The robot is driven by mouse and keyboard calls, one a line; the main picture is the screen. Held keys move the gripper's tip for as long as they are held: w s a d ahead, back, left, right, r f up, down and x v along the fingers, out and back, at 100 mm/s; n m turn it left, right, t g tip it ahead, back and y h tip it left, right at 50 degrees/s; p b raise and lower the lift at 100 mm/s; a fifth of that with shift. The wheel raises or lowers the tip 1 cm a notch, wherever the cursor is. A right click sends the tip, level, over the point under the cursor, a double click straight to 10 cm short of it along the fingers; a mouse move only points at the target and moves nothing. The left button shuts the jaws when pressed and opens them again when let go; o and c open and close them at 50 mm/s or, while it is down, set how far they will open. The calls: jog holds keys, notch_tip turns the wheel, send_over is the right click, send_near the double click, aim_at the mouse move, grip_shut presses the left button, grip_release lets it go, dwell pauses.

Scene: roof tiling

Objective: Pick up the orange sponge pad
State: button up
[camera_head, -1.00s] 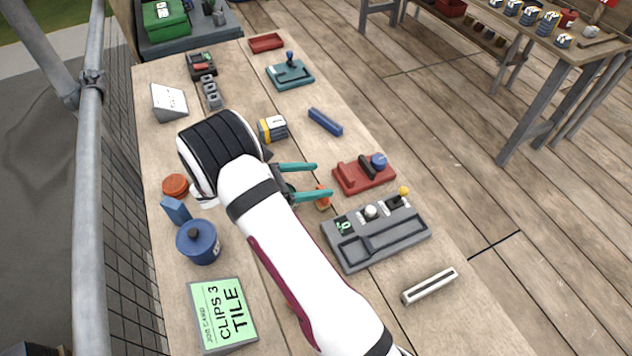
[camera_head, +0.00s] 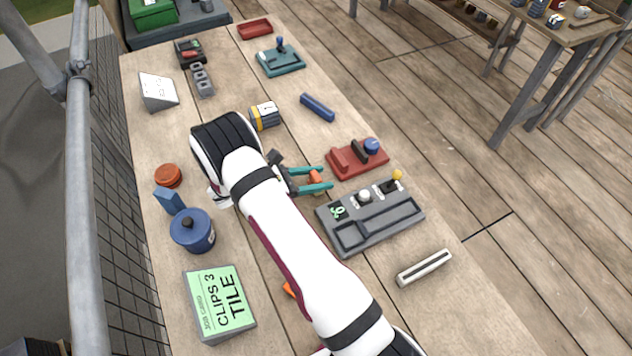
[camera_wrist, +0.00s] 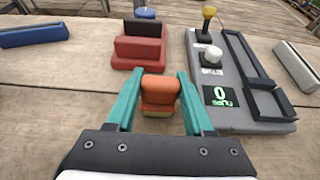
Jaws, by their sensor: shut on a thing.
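The orange sponge pad (camera_wrist: 160,92) is a small block with a yellowish lower layer. It sits between the teal fingers of my gripper (camera_wrist: 158,97) in the wrist view, with a finger against each side. In the head view the pad (camera_head: 316,178) shows as a small orange patch between the fingertips of my gripper (camera_head: 325,179). My gripper is shut on the pad, low over the wooden bench. I cannot tell whether the pad touches the bench top.
A red holder (camera_head: 357,158) stands just beyond the fingers. A grey console (camera_head: 370,228) with a display and knobs is close on the right. A blue bar (camera_head: 317,108) lies farther back. A blue pot (camera_head: 192,232) and green card (camera_head: 219,299) are left of my arm.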

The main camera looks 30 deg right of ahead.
grip_shut()
